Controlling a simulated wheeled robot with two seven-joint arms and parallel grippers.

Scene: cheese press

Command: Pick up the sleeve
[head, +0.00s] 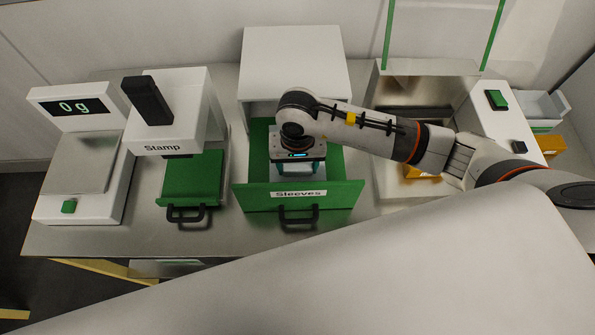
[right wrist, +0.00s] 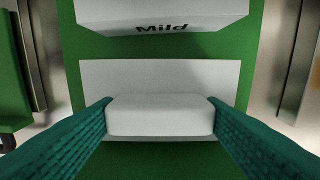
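The green drawer marked "Sleeves" (head: 342,195) is pulled out from a white housing. My right gripper (head: 301,170) points down into it. In the right wrist view, a white sleeve (right wrist: 160,73) lies flat on the drawer's green floor, with a raised white block (right wrist: 160,115) at its near side. The teal fingers of my right gripper (right wrist: 160,108) press against both ends of this block, with no gap visible. Another white piece marked "Mild" (right wrist: 165,15) stands just beyond it. My left gripper is out of view.
A scale (head: 80,160) reading 0 g and a stamp unit (head: 180,120) with a green tray (head: 192,178) stand left of the drawer. A metal-lined machine with a raised clear cover (head: 440,30) stands right, partly behind my arm. Drawer walls surround the gripper closely.

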